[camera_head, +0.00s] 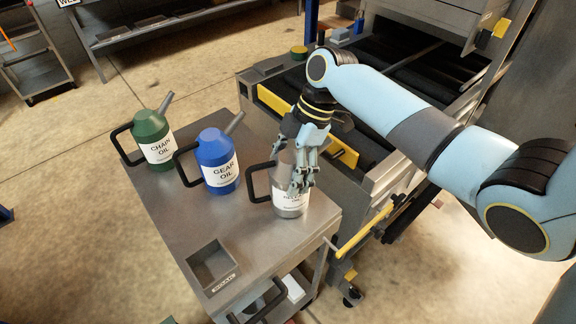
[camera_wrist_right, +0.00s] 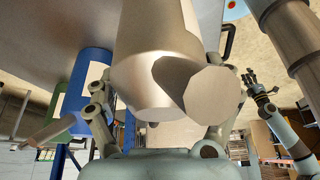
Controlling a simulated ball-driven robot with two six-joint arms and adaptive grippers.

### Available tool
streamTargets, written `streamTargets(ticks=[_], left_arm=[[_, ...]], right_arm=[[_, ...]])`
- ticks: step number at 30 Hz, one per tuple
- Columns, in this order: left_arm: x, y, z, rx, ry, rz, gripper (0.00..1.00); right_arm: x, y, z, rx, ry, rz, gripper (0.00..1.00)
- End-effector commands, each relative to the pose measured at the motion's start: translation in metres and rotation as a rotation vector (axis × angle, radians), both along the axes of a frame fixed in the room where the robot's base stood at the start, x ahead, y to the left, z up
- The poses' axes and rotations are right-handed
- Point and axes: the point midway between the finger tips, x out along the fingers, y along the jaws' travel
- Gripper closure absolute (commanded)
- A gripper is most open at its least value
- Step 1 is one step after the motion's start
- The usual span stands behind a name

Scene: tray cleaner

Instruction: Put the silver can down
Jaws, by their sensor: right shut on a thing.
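The silver can (camera_head: 291,202) has a black handle on its left and a white label partly hidden by my fingers. It is upright at the right side of the grey cart top (camera_head: 190,222); I cannot tell whether its base touches. My right gripper (camera_head: 303,184) comes from above and is shut on the can. In the right wrist view the can (camera_wrist_right: 158,75) fills the middle between the fingers of my right gripper (camera_wrist_right: 165,115). My left gripper (camera_wrist_right: 262,86) shows small at the right of that view, its jaws unclear. It is outside the head view.
A blue gear oil can (camera_head: 217,163) and a green chain oil can (camera_head: 155,142) stand to the left on the cart. A small square tray (camera_head: 212,266) is at the front. A machine with a yellow bar (camera_head: 300,122) borders the cart. The cart's front middle is clear.

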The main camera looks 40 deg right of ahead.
Motion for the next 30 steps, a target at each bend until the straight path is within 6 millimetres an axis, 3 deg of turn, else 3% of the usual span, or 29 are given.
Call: streamTargets(ticks=[2,3,6,18,30], left_arm=[[0.000,0.000,-0.001,0.000,0.001,0.000,0.60],[0.000,0.000,-0.002,0.000,0.001,0.000,0.60],[0.000,0.000,-0.001,0.000,0.001,0.000,0.60],[-0.001,0.000,-0.001,0.000,0.002,0.000,0.60],[-0.001,0.000,-0.010,0.000,0.002,0.000,0.60]], right_arm=[[0.001,0.000,-0.001,0.000,-0.004,0.001,0.74],[0.000,0.000,-0.002,0.000,0.000,0.000,0.15],[0.000,0.000,-0.002,0.000,0.000,0.000,0.02],[0.000,-0.004,0.006,-0.002,-0.002,-0.001,0.00],[-0.003,-0.036,0.083,-0.004,-0.003,0.001,0.00]])
